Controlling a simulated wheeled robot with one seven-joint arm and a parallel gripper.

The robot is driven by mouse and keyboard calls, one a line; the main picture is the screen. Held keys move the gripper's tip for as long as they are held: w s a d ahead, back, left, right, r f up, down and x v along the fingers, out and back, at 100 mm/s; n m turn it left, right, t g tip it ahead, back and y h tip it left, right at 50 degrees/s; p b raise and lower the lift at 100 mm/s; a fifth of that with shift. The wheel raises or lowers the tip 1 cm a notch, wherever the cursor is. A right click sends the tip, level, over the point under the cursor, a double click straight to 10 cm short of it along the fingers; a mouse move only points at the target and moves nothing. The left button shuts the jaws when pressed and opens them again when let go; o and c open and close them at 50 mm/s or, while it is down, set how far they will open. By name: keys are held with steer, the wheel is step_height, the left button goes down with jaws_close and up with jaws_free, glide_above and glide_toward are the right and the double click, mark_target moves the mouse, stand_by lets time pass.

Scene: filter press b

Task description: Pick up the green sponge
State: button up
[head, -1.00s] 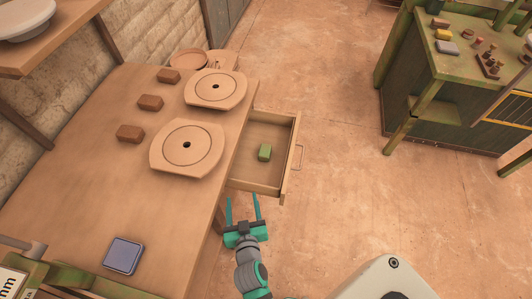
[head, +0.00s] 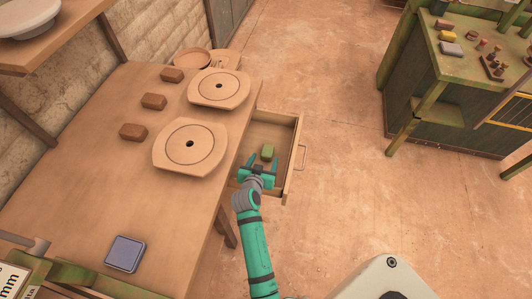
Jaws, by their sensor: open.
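The green sponge (head: 267,152) is a small block lying inside the open drawer (head: 289,187) under the right side of the wooden table. My gripper (head: 263,161) is over the drawer, its two teal fingers open and pointing away from me toward the sponge. The fingertips appear close to the sponge's near end, one toward each side. I cannot tell the height of the fingers above the drawer floor, or whether they touch the sponge.
The wooden table (head: 80,185) carries two round plates on boards, several brown blocks and a blue square pad (head: 124,254). The drawer's front wall and handle (head: 303,157) stand to the right of my gripper. Open floor lies further right, before a green workbench (head: 450,110).

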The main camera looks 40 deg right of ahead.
mark_target(267, 154)
steer(key=shift+x, duration=2.9)
steer(key=shift+w+r, duration=0.1)
steer(key=shift+w, duration=0.05)
steer(key=c, duration=1.1)
